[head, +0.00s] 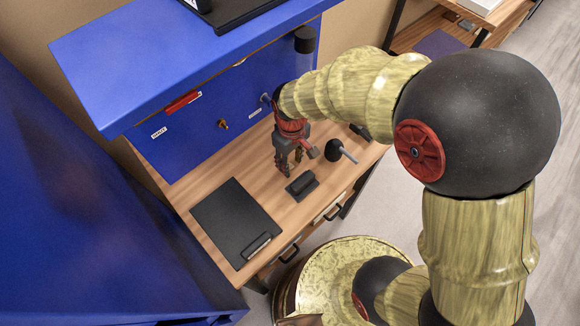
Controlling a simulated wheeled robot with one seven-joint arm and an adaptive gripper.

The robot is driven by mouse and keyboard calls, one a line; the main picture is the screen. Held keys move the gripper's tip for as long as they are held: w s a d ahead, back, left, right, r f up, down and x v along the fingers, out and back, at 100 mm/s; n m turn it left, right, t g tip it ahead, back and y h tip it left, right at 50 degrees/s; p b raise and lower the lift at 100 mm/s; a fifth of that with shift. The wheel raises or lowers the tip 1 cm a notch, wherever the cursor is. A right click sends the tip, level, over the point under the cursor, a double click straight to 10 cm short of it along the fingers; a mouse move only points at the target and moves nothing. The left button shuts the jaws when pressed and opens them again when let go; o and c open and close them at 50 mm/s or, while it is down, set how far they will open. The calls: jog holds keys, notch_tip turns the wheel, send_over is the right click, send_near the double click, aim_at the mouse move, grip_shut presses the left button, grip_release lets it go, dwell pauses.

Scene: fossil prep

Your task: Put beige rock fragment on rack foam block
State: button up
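My gripper (289,172) points down over the wooden bench, just behind and left of a small black block (302,186). Its dark fingers are small and seen at an angle, so I cannot tell whether they are open or shut. A small brownish patch shows by the fingers, too small to identify. I cannot make out a beige rock fragment with certainty. I cannot tell which thing is the rack foam block; a wooden rack (410,38) at the upper right bears a flat dark purple pad (438,43).
A black clipboard-like board (236,222) lies on the bench (190,188) at left. A black ball-shaped item with a grey rod (335,150) stands right of my gripper. A blue panel (190,130) and overhanging blue shelf (170,50) close off the back. A tall blue cabinet (70,200) stands left.

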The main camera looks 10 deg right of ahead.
aim_at(291, 165)
jog(key=shift+f, duration=0.3)
jog(key=shift+r, duration=0.1)
jog(key=shift+c, duration=1.2)
jog(key=c, duration=0.6)
jog(key=shift+r, duration=0.6)
notch_tip(291, 165, up, 2)
jog(key=shift+r+p, duration=0.15)
jog(key=shift+p, duration=0.45)
jog(key=s+d+r+p, duration=0.1)
jog(key=s+r, duration=0.2)
jog(key=s, duration=0.1)
jog(key=s+d+r+p, duration=0.1)
jog(key=s+r, duration=0.2)
jog(key=s, duration=0.2)
jog(key=s+d+r+p, duration=0.1)
jog(key=s+r+p, duration=0.1)
jog(key=s+r, duration=0.1)
jog(key=shift+s+d+r, duration=0.2)
jog(key=shift+s+d, duration=0.2)
jog(key=shift+s, duration=0.4)
